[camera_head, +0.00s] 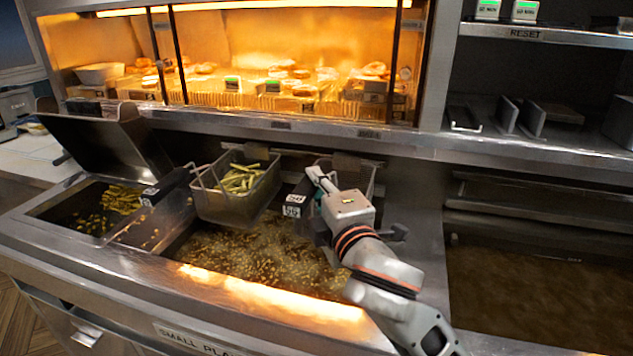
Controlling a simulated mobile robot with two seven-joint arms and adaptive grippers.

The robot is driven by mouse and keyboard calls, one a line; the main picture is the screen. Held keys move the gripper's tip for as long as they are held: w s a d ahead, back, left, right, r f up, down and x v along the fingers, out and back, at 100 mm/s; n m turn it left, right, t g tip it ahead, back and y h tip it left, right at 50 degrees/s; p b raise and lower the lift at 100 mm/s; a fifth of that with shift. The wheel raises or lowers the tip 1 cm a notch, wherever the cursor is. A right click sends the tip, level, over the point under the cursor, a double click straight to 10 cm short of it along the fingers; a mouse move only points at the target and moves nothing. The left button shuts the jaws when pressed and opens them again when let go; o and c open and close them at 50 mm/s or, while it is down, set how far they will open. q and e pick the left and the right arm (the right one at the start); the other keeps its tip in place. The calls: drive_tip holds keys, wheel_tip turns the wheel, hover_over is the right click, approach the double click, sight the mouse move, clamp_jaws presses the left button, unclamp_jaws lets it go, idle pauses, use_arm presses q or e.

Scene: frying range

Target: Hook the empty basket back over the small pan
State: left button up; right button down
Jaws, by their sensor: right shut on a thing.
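My right gripper (320,215) is shut on the dark handle (300,190) of the right-hand wire basket, which has a number label. That basket (368,172) is at the back of the fryer by the rear ledge, mostly hidden by my gripper. I cannot see clearly inside it, nor whether it is hooked. The pan of bubbling oil (250,252) lies below, with many golden bits floating. A second basket (240,200) holding pale fries hangs to the left over the pan, with its dark handle pointing left. My left gripper is not in view.
A fry bin (75,215) with loose fries is at the left, beside a raised metal lid (105,145). A lit warming cabinet (270,60) with food stands behind. A wide, dark oil vat (540,290) is at the right. Steel shelves (540,130) rise behind it.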

drive_tip(key=shift+f, duration=0.15)
drive_tip(key=c, duration=1.8)
unclamp_jaws()
drive_tip(key=shift+c, duration=0.2)
